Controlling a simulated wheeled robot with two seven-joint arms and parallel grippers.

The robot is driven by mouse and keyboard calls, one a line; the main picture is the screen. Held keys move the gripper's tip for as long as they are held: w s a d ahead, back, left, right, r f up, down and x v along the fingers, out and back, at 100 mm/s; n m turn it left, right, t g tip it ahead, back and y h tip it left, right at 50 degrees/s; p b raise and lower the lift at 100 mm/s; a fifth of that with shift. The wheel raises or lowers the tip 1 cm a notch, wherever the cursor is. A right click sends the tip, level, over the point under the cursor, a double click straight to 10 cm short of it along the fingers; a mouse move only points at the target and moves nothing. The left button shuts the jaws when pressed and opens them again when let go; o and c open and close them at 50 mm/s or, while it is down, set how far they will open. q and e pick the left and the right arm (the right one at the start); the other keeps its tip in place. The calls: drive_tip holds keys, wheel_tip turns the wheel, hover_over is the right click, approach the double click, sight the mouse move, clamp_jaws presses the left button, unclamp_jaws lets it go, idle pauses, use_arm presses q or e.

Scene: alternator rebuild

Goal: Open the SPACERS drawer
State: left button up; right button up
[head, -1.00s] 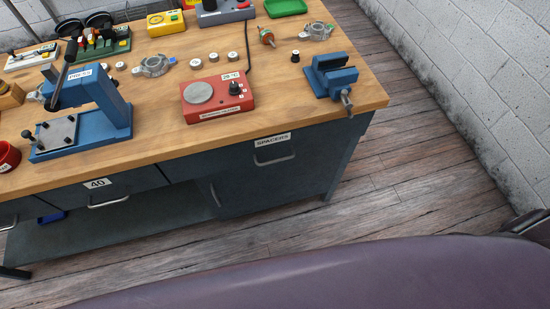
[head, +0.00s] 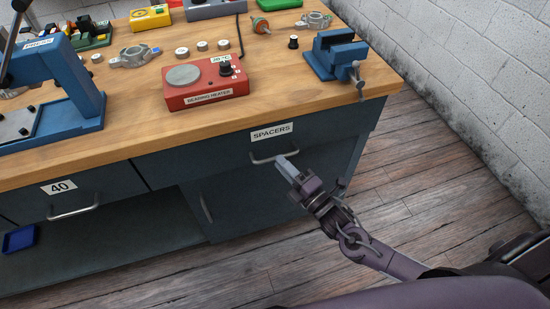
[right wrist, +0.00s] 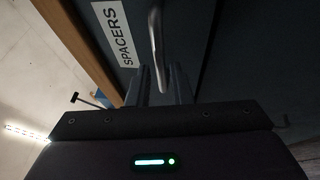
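The SPACERS drawer (head: 205,158) is in the dark bench front, below the right part of the worktop, and looks shut. Its white label (head: 271,132) sits above a metal bar handle (head: 260,161). My right gripper (head: 284,163) is at the right end of the handle, its fingers pointing at the drawer front. In the right wrist view, the two fingers (right wrist: 159,82) stand apart with the handle (right wrist: 156,45) running between them; I cannot tell whether they touch it. The label (right wrist: 117,32) shows to the left there. My left gripper is out of view.
Drawer 40 (head: 90,190) is to the left. A cabinet door (head: 235,206) with a vertical handle is below the SPACERS drawer. A red bearing heater (head: 207,85) and a blue vise (head: 335,55) stand on the worktop (head: 145,130) above. The floor (head: 420,190) to the right is clear.

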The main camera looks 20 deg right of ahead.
drive_tip(key=shift+x, duration=1.8)
clamp_jaws()
